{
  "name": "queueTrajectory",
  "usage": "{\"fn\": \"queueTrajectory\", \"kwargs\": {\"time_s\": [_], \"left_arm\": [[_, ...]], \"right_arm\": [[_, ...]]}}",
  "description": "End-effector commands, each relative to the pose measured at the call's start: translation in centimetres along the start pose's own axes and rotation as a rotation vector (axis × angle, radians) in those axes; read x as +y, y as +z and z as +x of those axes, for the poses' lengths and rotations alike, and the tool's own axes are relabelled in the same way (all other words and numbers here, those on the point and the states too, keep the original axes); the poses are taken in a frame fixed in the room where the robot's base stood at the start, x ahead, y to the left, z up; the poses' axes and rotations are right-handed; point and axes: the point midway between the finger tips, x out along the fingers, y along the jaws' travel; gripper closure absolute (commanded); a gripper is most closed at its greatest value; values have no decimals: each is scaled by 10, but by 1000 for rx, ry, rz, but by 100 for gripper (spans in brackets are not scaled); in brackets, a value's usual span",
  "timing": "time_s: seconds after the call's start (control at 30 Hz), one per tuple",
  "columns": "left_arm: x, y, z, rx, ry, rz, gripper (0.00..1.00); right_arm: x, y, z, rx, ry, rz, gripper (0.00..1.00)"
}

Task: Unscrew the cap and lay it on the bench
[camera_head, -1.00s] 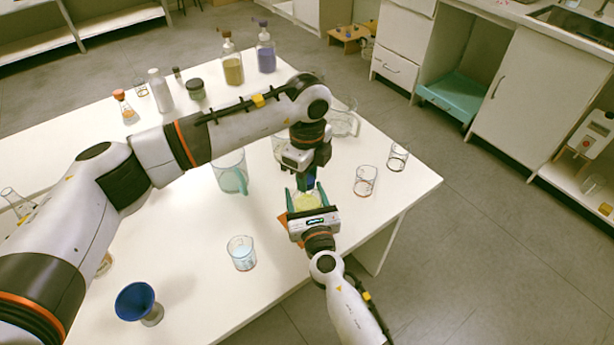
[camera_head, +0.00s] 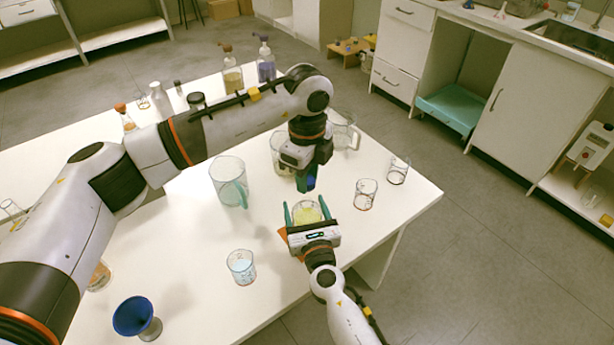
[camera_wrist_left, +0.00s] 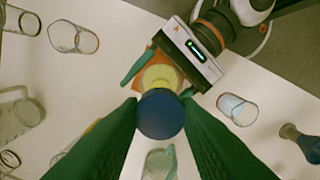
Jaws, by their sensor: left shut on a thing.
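My left gripper (camera_head: 307,187) is shut on the dark blue cap (camera_wrist_left: 161,115), which fills the space between its green fingertips in the left wrist view. In the head view the blue cap (camera_head: 305,180) hangs above and apart from the jar. The jar with yellow contents (camera_head: 306,213) stands near the bench's front edge; it also shows partly behind the cap in the left wrist view (camera_wrist_left: 162,77). My right gripper (camera_head: 307,210) has its teal fingers on either side of the jar and holds it. The white bench (camera_head: 205,285) has bare room.
An orange mat (camera_wrist_left: 150,57) lies under the jar. A pitcher (camera_head: 226,182) and a beaker of pale blue liquid (camera_head: 241,268) stand left of it, two glass beakers (camera_head: 365,194) right. A blue funnel (camera_head: 134,316) is at front left. Several bottles line the back.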

Motion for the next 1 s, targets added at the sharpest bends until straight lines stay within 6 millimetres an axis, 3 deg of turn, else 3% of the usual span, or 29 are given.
{"fn": "queueTrajectory", "kwargs": {"time_s": [0.03, 0.1, 0.47, 1.0], "left_arm": [[0, 0, 0, 0, 0, 0, 98], [0, 0, 0, 0, 0, 0, 98], [0, 0, 0, 0, 0, 1, 98], [0, 0, 5, 0, 0, 0, 98]], "right_arm": [[0, 0, 0, 0, 0, 0, 21], [0, 0, 0, 0, 0, 0, 12], [0, 1, -6, -1, 0, 0, 12], [0, 2, -106, -1, 0, -1, 12]]}}
